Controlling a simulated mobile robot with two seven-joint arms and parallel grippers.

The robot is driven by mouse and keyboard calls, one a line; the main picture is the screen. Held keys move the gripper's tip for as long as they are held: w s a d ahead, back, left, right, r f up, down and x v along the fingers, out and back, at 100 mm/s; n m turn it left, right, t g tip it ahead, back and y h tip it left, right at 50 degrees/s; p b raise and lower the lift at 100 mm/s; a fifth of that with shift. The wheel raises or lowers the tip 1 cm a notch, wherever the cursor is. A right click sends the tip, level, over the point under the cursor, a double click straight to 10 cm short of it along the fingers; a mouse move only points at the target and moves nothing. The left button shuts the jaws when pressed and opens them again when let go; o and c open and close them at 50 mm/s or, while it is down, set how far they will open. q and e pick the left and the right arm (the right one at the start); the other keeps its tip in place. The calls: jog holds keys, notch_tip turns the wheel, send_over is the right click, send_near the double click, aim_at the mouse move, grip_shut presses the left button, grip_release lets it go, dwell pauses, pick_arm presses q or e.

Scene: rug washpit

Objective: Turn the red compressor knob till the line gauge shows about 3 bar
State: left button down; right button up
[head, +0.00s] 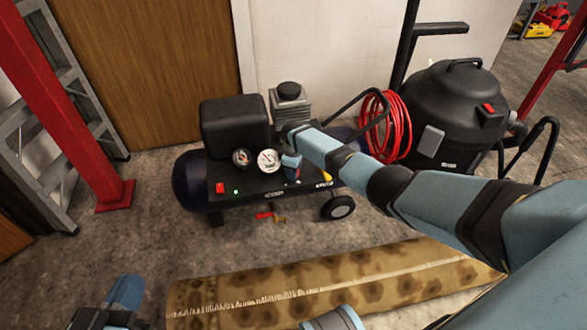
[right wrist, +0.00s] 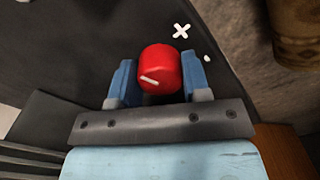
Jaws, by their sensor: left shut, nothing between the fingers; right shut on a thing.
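The black compressor (head: 250,197) stands on the floor against the wall. In the head view my right gripper (head: 291,167) is at the right of the panel and hides the knob. Two round gauges show there: a white-faced one (head: 267,160) and a darker-rimmed one (head: 241,157). Their readings are too small to tell. My left gripper (head: 97,319) is shut and empty at the bottom left, partly cut off.
A red switch (head: 220,187) is on the panel's left. A black vacuum (head: 455,110) and coiled red hose (head: 386,130) stand to the right. A rolled patterned rug (head: 230,290) lies in front. A red post (head: 75,100) and ladder (head: 60,150) are at left.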

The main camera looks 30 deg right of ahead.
pick_arm(q)
jog(key=shift+w+r, duration=0.15)
jog(key=shift+r, duration=0.15)
pick_arm(e)
jog(key=o, duration=0.6)
jog(key=shift+o, duration=0.2)
pick_arm(q)
jog(key=shift+r, duration=0.1)
notch_tip(320, 180, up, 8)
jog(key=a+t+p, duration=0.1)
jog(key=t+p, duration=0.2)
jog(key=p, duration=0.4)
jog(key=shift+r+n+t, duration=0.25)
jog(key=shift+n+t, duration=0.05)
jog(key=shift+n, duration=0.1)
pick_arm(e)
notch_tip(320, 180, up, 14)
jog(key=shift+f, duration=0.1)
